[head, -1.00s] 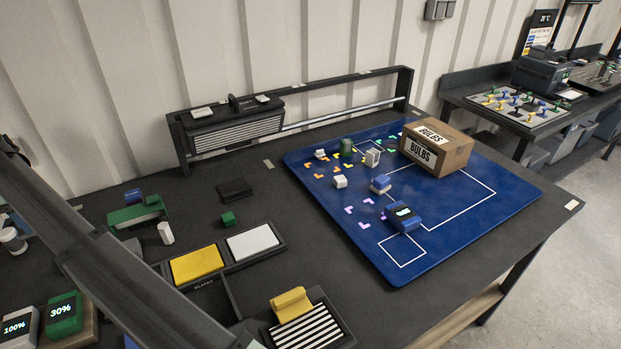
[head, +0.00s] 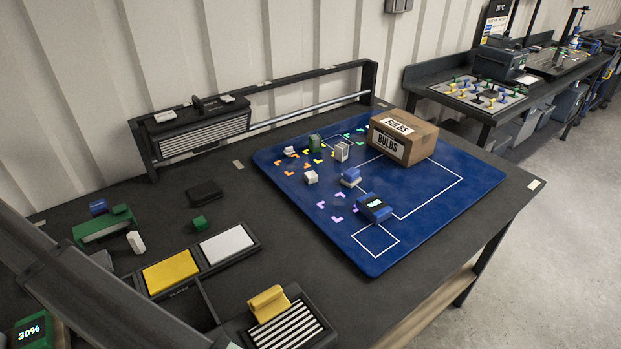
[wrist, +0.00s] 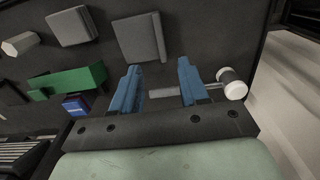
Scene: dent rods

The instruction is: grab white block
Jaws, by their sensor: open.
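Several small white blocks are on the blue mat in the head view: one near the mat's middle-left (head: 311,178), a taller white-grey one (head: 342,151) behind it, and a small one at the mat's far left (head: 289,151). An upright white piece (head: 136,242) stands on the dark table at the left. In the wrist view, my gripper (wrist: 158,75) has its two blue fingers apart with nothing held between them. A whitish faceted piece (wrist: 20,44) lies far left of the fingers. My gripper's fingers are not visible in the head view.
The BULBS carton (head: 403,138) stands at the mat's back. Yellow (head: 171,271) and white (head: 227,244) pads sit in a dark tray in front. A green holder (head: 100,226) is at the left. The blue mat's (head: 440,200) right side is mostly clear.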

